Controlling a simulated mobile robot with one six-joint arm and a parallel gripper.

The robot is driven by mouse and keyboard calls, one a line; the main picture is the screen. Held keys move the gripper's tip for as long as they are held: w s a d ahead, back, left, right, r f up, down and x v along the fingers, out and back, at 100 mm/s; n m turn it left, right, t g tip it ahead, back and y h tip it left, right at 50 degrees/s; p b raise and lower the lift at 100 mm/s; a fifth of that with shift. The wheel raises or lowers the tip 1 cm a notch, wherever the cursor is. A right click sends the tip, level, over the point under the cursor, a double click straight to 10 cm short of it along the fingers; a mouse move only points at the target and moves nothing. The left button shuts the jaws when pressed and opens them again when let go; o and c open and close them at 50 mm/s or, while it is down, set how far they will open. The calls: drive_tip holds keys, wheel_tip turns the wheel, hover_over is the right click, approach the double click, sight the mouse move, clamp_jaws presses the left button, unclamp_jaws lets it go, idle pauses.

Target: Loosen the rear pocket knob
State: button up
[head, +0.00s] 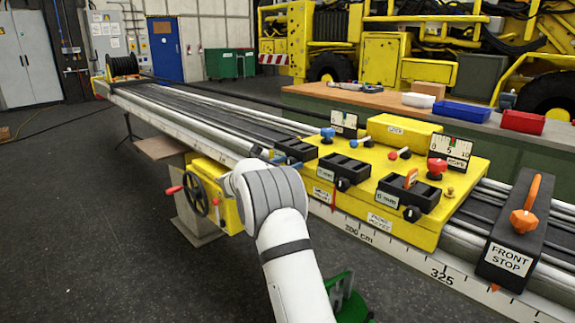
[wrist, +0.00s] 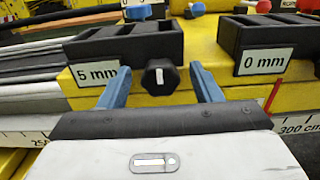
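A black faceted knob (wrist: 160,77) with a white mark sits at the front of a black slotted block (wrist: 120,42) labelled "5 mm". This block is the leftmost of several on the yellow carriage, and it also shows in the head view (head: 296,150). My gripper (wrist: 160,82) is open, with one blue finger on each side of the knob and a visible gap on both sides. In the head view my gripper (head: 268,154) is at the carriage's left front corner. My arm partly hides that corner, and I cannot make out this knob there.
A middle block (head: 325,165) labelled "0 mm" and a front block (head: 410,190), each with a black knob, stand to the right. A handwheel (head: 196,193) is left of my arm. A black front stop (head: 513,230) stands on the rails at right. Open floor lies at left.

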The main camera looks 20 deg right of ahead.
drive_tip(key=c, duration=1)
drive_tip(key=shift+o, duration=0.2)
